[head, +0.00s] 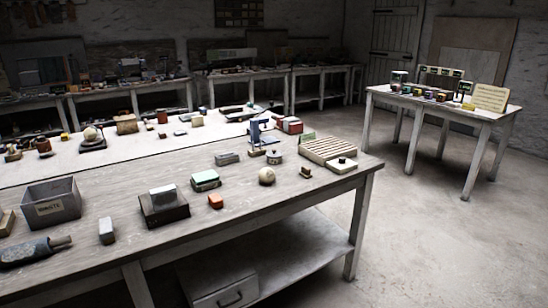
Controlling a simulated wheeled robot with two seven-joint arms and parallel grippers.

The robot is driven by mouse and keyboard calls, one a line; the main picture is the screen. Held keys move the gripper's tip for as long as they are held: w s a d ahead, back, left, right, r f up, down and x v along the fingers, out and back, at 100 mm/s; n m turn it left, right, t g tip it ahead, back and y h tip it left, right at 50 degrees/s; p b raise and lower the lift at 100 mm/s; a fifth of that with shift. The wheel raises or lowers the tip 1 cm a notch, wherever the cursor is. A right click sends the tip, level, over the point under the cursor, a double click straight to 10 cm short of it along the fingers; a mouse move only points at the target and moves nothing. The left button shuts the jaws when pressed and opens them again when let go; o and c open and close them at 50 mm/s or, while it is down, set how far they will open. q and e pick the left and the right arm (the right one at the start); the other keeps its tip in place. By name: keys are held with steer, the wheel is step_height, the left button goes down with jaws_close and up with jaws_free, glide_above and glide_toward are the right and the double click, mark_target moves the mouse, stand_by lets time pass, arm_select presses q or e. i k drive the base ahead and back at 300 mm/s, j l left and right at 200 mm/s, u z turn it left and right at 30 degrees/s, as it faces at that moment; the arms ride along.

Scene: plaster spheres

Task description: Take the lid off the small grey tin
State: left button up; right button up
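A small round grey pot with a dark knob on top (274,158) stands upright on the near workbench, right of centre. It looks like the small grey tin with its lid on, but it is too small to be sure. A flat grey block or box (227,158) lies to its left. Neither of my grippers is in the head view, so their state does not show.
The near workbench (300,192) also holds a pale sphere (267,176), a slatted wooden rack (328,150), a blue stand (256,134), an orange block (216,201), a grey bin (52,205) and a dark box (164,208). Bare wood lies along its front right. Another table (440,107) stands at right.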

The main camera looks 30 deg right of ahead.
mark_target(274, 153)
steer(key=i+l, duration=0.2)
steer(key=l, duration=0.2)
steer(key=i+l+u, duration=0.15)
steer(key=l, duration=0.25)
steer(key=i+l, duration=0.15)
steer(key=l, duration=0.25)
steer(key=i+l+u, duration=0.1)
steer(key=l, duration=0.35)
steer(key=i+l, duration=0.2)
steer(key=l, duration=0.2)
steer(key=i+l+u, duration=0.15)
steer(key=l, duration=0.3)
steer(key=i+l, duration=0.1)
steer(key=l, duration=0.35)
steer(key=u, duration=0.05)
